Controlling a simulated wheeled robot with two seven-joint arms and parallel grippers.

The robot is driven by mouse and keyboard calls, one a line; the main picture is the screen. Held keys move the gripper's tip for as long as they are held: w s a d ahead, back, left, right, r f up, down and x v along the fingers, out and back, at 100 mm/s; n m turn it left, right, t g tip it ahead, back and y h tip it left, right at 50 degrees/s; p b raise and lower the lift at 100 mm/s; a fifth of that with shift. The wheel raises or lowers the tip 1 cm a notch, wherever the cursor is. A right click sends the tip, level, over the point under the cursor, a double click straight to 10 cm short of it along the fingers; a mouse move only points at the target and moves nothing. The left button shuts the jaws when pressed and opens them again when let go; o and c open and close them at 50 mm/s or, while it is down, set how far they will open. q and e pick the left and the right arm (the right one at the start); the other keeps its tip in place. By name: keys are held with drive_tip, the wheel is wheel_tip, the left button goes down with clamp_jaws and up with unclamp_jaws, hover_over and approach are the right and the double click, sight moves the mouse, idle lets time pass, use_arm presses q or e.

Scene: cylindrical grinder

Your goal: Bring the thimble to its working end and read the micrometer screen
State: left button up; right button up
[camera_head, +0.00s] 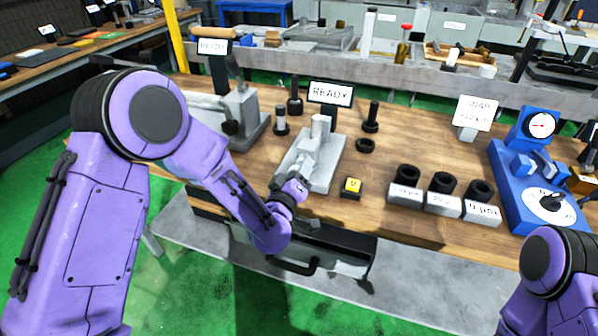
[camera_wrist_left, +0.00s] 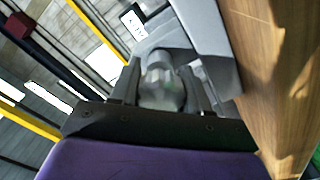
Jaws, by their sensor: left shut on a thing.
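The micrometer (camera_head: 318,160) is a grey fixture on the wooden bench, in the middle of the head view. Its screen (camera_head: 331,94) stands behind it and reads READY. My left gripper (camera_wrist_left: 162,78) is shut on the thimble (camera_wrist_left: 163,92), a rounded grey piece between its two dark fingers in the left wrist view. In the head view, my left wrist reaches the near end of the micrometer and hides most of the thimble and fingers. My right arm shows at the lower right, with its gripper out of view.
A second grey gauge (camera_head: 245,108) with a READY screen (camera_head: 213,46) stands to the left. A yellow-topped block (camera_head: 351,187), a dark ring (camera_head: 365,145) and labelled black cylinders (camera_head: 443,182) are to the right. A blue dial device (camera_head: 540,190) stands far right.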

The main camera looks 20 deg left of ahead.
use_arm(q)
drive_tip(key=m, duration=0.5)
drive_tip(key=shift+s+f+b, duration=0.1)
drive_tip(key=shift+f+b, duration=0.15)
drive_tip(key=shift+b, duration=0.05)
drive_tip(key=shift+m, duration=0.3)
drive_tip(key=o, duration=1)
drive_tip(key=shift+o, duration=0.2)
drive_tip(key=shift+r, duration=0.1)
drive_tip(key=s+b, duration=0.1)
drive_tip(key=s, duration=0.9)
drive_tip(key=shift+s+a+b, duration=0.15)
drive_tip(key=shift+s+b, duration=0.1)
drive_tip(key=shift+b, duration=0.15)
